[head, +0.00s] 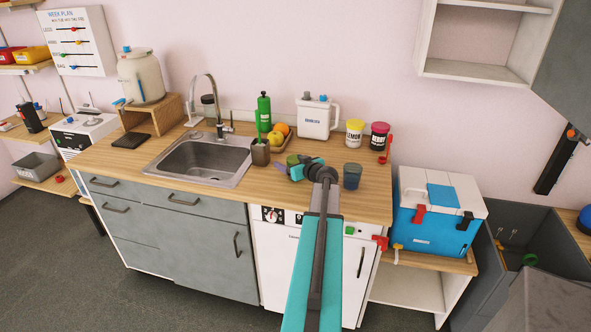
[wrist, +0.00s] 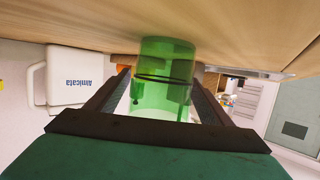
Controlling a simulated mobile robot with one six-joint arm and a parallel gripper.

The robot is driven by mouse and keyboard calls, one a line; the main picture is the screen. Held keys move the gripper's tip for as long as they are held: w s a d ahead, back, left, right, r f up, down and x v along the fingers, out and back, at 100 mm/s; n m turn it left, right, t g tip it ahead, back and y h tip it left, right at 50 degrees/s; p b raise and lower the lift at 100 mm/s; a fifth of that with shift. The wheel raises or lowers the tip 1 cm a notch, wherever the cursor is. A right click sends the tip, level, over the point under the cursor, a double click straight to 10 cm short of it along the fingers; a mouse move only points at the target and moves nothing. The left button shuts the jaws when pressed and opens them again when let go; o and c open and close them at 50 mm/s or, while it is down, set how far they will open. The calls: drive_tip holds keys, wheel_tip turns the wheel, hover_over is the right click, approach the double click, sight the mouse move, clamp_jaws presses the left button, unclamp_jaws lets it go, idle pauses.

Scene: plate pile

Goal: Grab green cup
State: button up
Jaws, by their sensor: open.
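The green cup (wrist: 166,62) is translucent and fills the middle of the wrist view, between the two dark fingers of my gripper (wrist: 161,78). The fingers are open, one on each side of the cup. I cannot tell whether either finger touches it. In the head view the green cup (head: 292,159) shows only in part on the wooden counter (head: 330,206), beside my gripper (head: 294,172). My wrist and arm cover the area just to the right.
A dark blue cup (head: 352,176) stands close to the right of my wrist. A brown holder (head: 261,154), a fruit tray (head: 279,144) and a green bottle (head: 263,107) stand to the left and behind. The sink (head: 205,157) is further left. A white jug (head: 315,119) stands at the wall.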

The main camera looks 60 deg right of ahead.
drive_tip(key=shift+c, duration=0.3)
drive_tip(key=c, duration=1)
drive_tip(key=shift+r, duration=0.1)
drive_tip(key=shift+s+r+b, duration=0.1)
drive_tip(key=shift+r+b, duration=0.85)
drive_tip(key=shift+r, duration=0.7)
drive_tip(key=s+a+b, duration=0.1)
drive_tip(key=s, duration=0.4)
drive_tip(key=s+a+r+b, duration=0.1)
drive_tip(key=s+b, duration=0.1)
drive_tip(key=s, duration=0.3)
drive_tip(key=s+a+b, duration=0.1)
drive_tip(key=s+b, duration=0.1)
drive_tip(key=s, duration=0.3)
drive_tip(key=shift+s+a+r, duration=0.15)
drive_tip(key=shift+s+r, duration=0.1)
